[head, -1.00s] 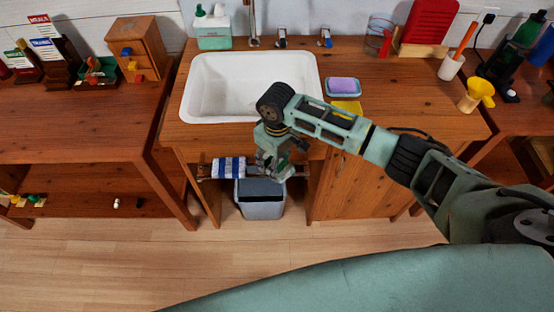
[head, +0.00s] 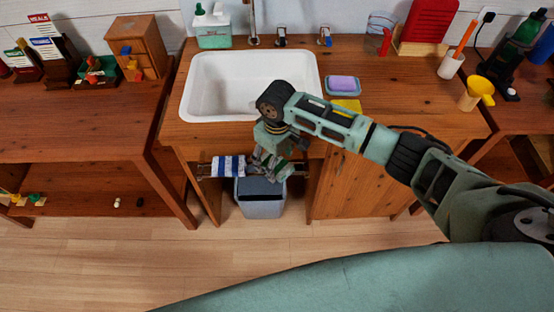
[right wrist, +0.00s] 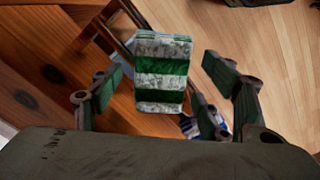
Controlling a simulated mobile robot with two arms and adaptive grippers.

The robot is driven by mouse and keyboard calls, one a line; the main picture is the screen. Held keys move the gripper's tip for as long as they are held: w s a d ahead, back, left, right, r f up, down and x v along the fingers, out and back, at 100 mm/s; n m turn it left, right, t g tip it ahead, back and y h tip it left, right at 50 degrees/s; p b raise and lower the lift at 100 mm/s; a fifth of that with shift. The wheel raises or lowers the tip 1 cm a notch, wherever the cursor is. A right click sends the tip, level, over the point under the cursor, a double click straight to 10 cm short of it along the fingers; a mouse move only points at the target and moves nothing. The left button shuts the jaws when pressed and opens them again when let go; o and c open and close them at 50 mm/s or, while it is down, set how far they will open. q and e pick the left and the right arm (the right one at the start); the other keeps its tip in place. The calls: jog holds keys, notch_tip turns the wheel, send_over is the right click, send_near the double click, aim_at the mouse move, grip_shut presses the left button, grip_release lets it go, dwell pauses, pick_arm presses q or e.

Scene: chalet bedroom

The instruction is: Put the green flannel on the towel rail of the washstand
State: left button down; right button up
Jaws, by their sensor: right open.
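The green flannel (right wrist: 161,90), striped green and mottled grey-white, lies folded over the towel rail (right wrist: 112,38) between the parted fingers of my right gripper (head: 271,163). In the head view the flannel (head: 283,170) is partly hidden by that gripper. The rail (head: 203,174) runs under the front of the washstand (head: 400,95). My right gripper is open, with gaps between its fingers and the flannel in the wrist view. My left gripper is not in view.
A blue-and-white striped cloth (head: 228,166) hangs on the rail just left of the flannel. A grey bin (head: 260,207) stands below. The white basin (head: 225,85) is above, with a soap dish (head: 343,92) beside it. Floor in front is clear.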

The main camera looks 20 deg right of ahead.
notch_tip(320, 180, up, 12)
dwell(0.4)
jog(key=shift+f, duration=0.15)
